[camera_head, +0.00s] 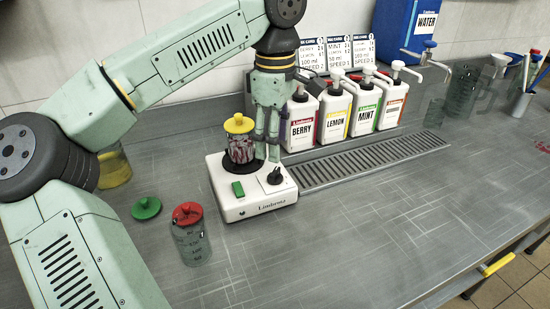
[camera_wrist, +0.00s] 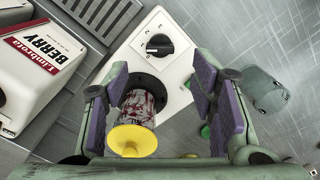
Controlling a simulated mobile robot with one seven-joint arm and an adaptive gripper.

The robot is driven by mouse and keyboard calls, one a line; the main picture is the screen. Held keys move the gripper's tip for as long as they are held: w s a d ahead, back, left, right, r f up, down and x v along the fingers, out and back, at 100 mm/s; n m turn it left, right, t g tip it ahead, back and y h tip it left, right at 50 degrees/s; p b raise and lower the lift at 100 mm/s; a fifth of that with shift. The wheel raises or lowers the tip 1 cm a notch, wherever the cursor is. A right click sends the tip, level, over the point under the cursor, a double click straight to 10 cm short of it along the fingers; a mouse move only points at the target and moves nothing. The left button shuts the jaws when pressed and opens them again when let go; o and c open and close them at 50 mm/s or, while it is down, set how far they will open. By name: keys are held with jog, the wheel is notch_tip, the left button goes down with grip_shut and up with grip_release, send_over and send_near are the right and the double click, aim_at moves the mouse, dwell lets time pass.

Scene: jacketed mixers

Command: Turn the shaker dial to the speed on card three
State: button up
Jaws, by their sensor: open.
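The white shaker (camera_head: 235,205) stands on the grey counter, with a black dial (camera_head: 272,177) on its right front and a green switch on its left front. A jar with a yellow lid (camera_head: 238,123) and dark red contents sits on the shaker. My gripper (camera_head: 267,154) is open, pointing down beside the jar and just behind the dial. In the wrist view its fingers (camera_wrist: 160,85) are apart, with the dial beyond them. Card three (camera_head: 363,50) is rightmost; its speed digit is too small to be sure.
Several pump bottles, including berry (camera_head: 302,124) and lemon (camera_head: 335,115), stand behind a drain grate (camera_head: 370,160). A red-lidded cup (camera_head: 190,240) and a green lid (camera_head: 146,208) are left of the shaker. The counter's front right is clear.

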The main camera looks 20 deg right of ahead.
jog(key=shift+r, duration=2.3)
jog(key=shift+f, duration=0.1)
